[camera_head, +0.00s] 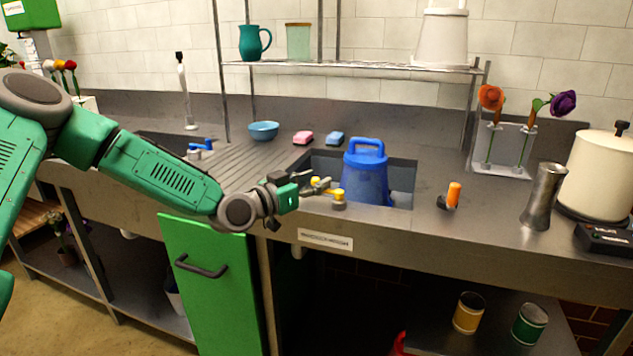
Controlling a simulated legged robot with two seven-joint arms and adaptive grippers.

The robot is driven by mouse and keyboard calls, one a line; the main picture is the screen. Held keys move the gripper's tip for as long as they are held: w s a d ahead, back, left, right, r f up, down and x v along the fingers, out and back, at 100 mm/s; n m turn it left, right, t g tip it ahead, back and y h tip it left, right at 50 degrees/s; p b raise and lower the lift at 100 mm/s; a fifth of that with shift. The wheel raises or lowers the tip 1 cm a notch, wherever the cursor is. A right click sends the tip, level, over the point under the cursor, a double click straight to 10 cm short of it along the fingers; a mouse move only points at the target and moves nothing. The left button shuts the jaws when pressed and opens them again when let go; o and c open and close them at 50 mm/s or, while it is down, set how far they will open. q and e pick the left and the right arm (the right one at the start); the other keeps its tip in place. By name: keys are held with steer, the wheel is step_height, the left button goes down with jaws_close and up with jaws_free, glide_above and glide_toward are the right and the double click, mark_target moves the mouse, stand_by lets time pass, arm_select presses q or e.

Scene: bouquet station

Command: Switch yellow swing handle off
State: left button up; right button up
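The yellow swing handle (338,193) is on the counter at the front edge of the sink, just left of the blue jug. Its metal base shows below it, and part of it lies close to my gripper. My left gripper (302,184) is at the left of the handle, with its dark fingers pointing right towards it. The fingers are small and overlap the handle's metal parts, so I cannot tell whether they touch it or how far apart they are. My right gripper is out of view.
A blue jug (366,175) stands in the sink right beside the handle. An orange handle (454,194) stands further right, and a blue handle (201,146) is by the left sink. A metal vase (543,196) stands at the right. Sponges and a bowl (264,130) lie behind.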

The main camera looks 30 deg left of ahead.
arm_select(q)
steer(key=v, duration=1.2)
steer(key=shift+a+f, duration=0.15)
steer(key=shift+a, duration=0.05)
stand_by(0.4)
steer(key=s+d+f+n+g+y, duration=0.1)
steer(key=s+d+f+g, duration=0.35)
steer(key=f, duration=0.45)
steer(key=s+d+f+g+y, duration=0.1)
steer(key=s+d+f+g, duration=0.25)
steer(key=s+f, duration=0.4)
steer(key=s+d+f+n+g, duration=0.1)
steer(key=s+d+f+g, duration=0.3)
steer(key=f, duration=0.7)
steer(key=s+f+g+y, duration=0.1)
steer(key=s+f+g, duration=0.1)
steer(key=s, duration=0.4)
steer(key=s+d+f+g+y, duration=0.1)
steer(key=s+f+g, duration=0.1)
steer(key=s+f, duration=0.2)
steer(key=s, duration=0.3)
steer(key=shift+s+d+g, duration=0.3)
steer(key=shift+s+g, duration=0.05)
steer(key=shift+g, duration=0.05)
